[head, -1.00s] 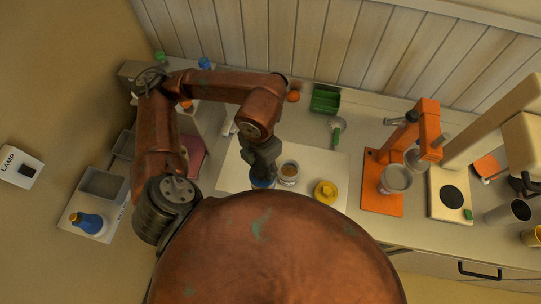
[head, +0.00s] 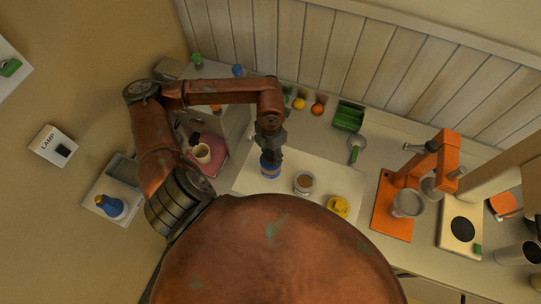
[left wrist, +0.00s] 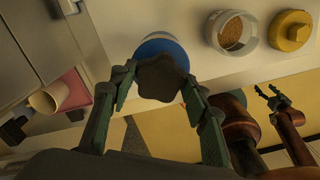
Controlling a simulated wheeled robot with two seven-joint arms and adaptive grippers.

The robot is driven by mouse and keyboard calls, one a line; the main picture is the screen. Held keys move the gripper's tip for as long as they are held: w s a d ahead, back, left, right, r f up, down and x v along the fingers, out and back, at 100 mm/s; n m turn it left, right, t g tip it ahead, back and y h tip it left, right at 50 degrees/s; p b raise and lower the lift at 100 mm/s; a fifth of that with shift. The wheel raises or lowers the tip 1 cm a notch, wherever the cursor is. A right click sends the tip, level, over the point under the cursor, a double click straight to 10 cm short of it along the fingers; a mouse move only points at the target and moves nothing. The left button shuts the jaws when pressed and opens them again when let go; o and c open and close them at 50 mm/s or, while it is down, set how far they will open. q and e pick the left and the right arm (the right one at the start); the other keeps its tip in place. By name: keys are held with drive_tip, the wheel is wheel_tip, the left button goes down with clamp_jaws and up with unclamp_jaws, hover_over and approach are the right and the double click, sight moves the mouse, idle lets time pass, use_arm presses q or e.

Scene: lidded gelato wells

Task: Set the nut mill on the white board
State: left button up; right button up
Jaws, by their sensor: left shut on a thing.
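My left gripper (head: 270,150) is shut on a blue jar-like thing with a dark knob, apparently the nut mill (head: 270,169). In the left wrist view its blue rim (left wrist: 163,44) shows around the dark scalloped top, between my two fingers (left wrist: 158,92). It looks upright, over the left part of the pale white board (head: 325,180); I cannot tell whether it touches the board. My right gripper (left wrist: 271,96) shows small at the right of the left wrist view, fingers apart and empty.
A clear jar of brown grains (head: 303,183) and a yellow lidded pot (head: 339,207) stand right of the mill. An orange machine (head: 415,185) is further right. A pink tray with a cup (head: 202,153) lies left. A green bin (head: 348,116) stands behind.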

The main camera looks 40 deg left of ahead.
sight(271, 167)
use_arm(q)
wheel_tip(271, 167, down, 3)
drive_tip(key=shift+a+r+p, duration=0.15)
drive_tip(key=shift+p, duration=0.65)
drive_tip(key=shift+f, duration=0.4)
drive_tip(key=o, duration=1.6)
drive_tip(key=shift+c, duration=0.2)
